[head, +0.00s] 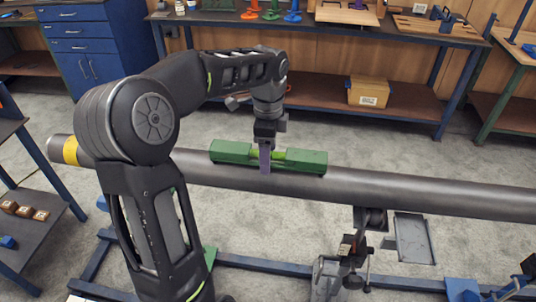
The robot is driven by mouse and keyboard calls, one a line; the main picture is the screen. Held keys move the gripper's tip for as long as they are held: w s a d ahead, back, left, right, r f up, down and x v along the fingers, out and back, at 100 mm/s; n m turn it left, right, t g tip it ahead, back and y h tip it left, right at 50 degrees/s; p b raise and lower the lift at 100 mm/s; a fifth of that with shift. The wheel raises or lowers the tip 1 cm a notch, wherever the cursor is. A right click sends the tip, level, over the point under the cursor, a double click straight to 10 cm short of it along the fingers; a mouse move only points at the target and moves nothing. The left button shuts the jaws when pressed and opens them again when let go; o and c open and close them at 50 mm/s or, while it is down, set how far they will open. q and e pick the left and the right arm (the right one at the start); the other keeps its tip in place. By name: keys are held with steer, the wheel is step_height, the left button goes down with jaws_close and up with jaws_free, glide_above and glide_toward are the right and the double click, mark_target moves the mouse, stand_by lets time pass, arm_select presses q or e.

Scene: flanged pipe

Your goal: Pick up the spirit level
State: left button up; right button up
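The green spirit level (306,161) lies along the top of the grey pipe (400,190), near the middle of the head view. Its middle part is narrower and lighter green. My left gripper (265,160) points down at this middle part, with a finger in front of it. The far finger is hidden, so I cannot tell whether the fingers press on the level. The level appears to rest on the pipe.
The pipe runs across the view above a blue floor frame (290,264), with a yellow band (70,150) near its left end. A clamp-like stand (345,250) and a grey tray (414,238) are below it. A workbench with a cardboard box (368,91) stands behind.

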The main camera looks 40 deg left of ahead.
stand_by(0.4)
arm_select(q)
jaws_close()
stand_by(0.6)
